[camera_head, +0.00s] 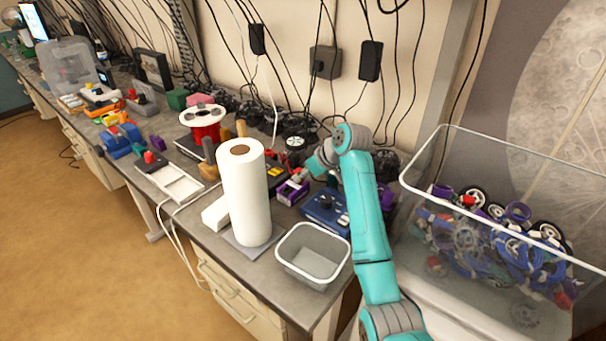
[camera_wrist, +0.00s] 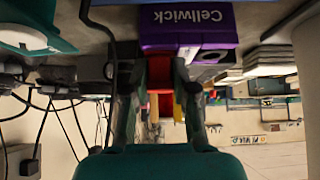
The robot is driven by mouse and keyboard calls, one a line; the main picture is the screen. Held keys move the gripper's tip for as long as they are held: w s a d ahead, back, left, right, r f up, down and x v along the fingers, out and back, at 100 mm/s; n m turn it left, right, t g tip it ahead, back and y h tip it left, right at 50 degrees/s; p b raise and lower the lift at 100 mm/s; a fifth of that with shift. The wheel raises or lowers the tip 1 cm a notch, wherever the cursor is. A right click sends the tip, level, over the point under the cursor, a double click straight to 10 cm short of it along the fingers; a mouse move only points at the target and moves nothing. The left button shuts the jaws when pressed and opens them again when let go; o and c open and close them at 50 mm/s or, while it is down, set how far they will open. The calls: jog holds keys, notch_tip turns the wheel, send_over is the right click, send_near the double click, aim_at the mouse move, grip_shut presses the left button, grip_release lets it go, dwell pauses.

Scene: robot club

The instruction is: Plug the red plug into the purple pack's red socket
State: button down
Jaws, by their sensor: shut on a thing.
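The purple pack (camera_wrist: 187,18) shows upside down in the wrist view, with "Cellwick" on its side. In the head view the purple pack (camera_head: 288,193) lies on the bench behind the paper roll. My gripper (camera_wrist: 158,78) is shut on the red plug (camera_wrist: 160,102), which shows as red between its fingers, close to the pack's end. In the head view my gripper (camera_head: 302,176) is just above and beside the pack, and the held plug is too small to make out. The fingers hide the red socket, and I cannot tell whether plug and pack touch.
A paper towel roll (camera_head: 246,195) stands left of the pack. A clear bin (camera_head: 312,257) is at the front edge and a blue device (camera_head: 326,211) lies to the right. Black cables (camera_wrist: 62,125) hang along the wall. A large clear crate (camera_head: 480,150) holds robot parts.

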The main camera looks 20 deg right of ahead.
jog(key=shift+f, duration=0.1)
dwell(0.3)
jog(key=c, duration=0.9)
grip_release()
jog(key=shift+o, duration=0.2)
